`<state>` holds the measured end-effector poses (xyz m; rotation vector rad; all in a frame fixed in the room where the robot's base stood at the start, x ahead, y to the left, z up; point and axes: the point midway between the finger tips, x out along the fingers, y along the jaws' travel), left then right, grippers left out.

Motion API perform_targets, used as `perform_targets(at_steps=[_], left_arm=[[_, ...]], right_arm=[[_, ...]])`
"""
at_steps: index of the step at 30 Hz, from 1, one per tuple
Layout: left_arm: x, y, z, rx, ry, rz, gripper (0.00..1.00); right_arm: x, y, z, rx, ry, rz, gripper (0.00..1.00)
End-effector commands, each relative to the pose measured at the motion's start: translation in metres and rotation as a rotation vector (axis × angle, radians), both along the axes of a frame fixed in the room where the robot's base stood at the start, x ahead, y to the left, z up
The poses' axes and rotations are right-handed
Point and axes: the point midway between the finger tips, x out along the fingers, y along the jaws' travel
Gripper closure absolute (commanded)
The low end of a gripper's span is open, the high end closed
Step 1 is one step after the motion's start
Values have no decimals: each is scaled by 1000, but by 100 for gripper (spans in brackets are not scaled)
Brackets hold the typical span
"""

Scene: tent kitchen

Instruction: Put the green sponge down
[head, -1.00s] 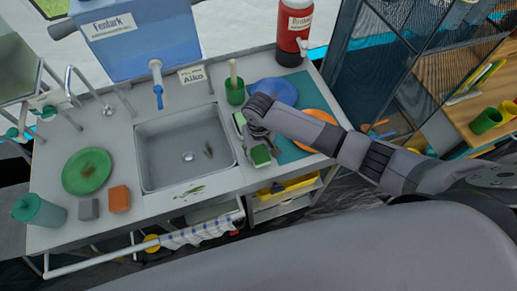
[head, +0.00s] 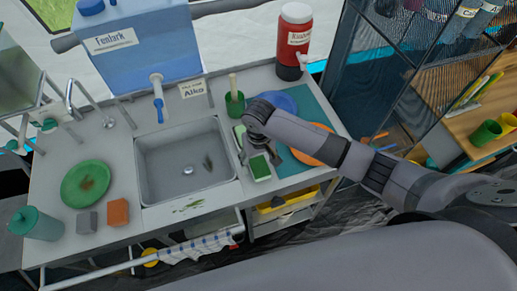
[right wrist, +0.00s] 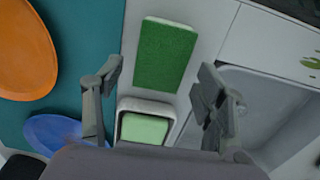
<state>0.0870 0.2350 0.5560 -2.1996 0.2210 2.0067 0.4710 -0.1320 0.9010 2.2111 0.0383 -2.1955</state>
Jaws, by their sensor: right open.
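The green sponge (head: 260,167) lies on the counter just right of the sink (head: 186,165). In the right wrist view the sponge (right wrist: 165,55) lies flat, green side up, just beyond my fingertips. My right gripper (head: 257,150) is over the counter beside the sponge, partly hidden by its own arm. In the right wrist view its two fingers (right wrist: 158,80) stand wide apart with nothing between them. My left gripper is not in view.
A pale green block in a white dish (right wrist: 145,128) sits close behind the sponge. An orange plate (head: 312,145) and a blue plate (head: 278,104) lie on the teal mat to the right. A green cup (head: 235,104) stands at the back. A green plate (head: 85,183) is at the left.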

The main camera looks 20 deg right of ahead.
Motion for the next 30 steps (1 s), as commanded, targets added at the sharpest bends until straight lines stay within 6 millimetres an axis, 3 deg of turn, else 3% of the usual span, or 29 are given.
perform_targets(at_steps=[6,12,18,30], left_arm=[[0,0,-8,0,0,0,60],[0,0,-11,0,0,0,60],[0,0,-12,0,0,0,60],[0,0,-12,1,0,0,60]], right_arm=[[1,0,49,2,-5,0,35],[1,0,81,1,-3,-1,35],[-1,0,93,1,1,-1,35],[-1,0,93,1,1,-1,35]])
